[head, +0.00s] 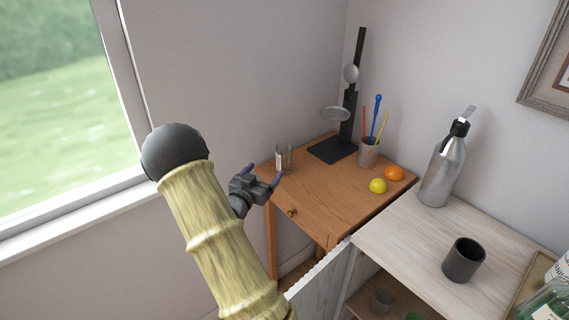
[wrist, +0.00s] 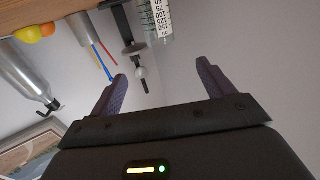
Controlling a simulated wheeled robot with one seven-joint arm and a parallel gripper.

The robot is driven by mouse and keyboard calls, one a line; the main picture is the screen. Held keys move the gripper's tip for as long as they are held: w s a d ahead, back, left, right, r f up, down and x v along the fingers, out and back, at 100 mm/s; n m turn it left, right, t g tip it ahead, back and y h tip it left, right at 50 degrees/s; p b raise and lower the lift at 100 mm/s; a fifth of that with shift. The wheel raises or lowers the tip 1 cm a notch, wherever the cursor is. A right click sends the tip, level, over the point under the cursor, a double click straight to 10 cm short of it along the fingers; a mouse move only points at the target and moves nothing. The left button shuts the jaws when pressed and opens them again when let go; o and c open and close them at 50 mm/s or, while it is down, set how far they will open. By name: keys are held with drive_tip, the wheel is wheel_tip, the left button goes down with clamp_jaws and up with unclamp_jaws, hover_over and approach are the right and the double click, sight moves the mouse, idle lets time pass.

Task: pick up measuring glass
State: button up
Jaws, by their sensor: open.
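The measuring glass (head: 283,158) is a clear glass with a pale scale label. It stands upright near the left edge of the brown wooden table (head: 330,196). In the wrist view the measuring glass (wrist: 158,22), with black numbers on a white scale, shows at the top, beyond the fingertips. My gripper (head: 264,176) is just left of the table edge, beside the glass and apart from it. In the wrist view my gripper (wrist: 160,70) has its two purple fingers spread wide with nothing between them.
A black stand (head: 335,149) with round pans is behind the glass. A cup of straws (head: 368,152), a lemon (head: 378,186) and an orange (head: 394,173) are to the right. A steel bottle (head: 440,170) and dark cup (head: 463,260) stand on the pale counter (head: 410,228). The table's front middle is clear.

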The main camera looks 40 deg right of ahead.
sight(281, 152)
drive_tip(key=p+x, duration=0.2)
drive_tip(key=x, duration=1)
drive_tip(key=shift+w+f, duration=0.1)
drive_tip(key=shift+d, duration=0.15)
drive_tip(key=p+x, duration=0.2)
drive_tip(key=x, duration=0.3)
idle(0.3)
drive_tip(key=c, duration=1.5)
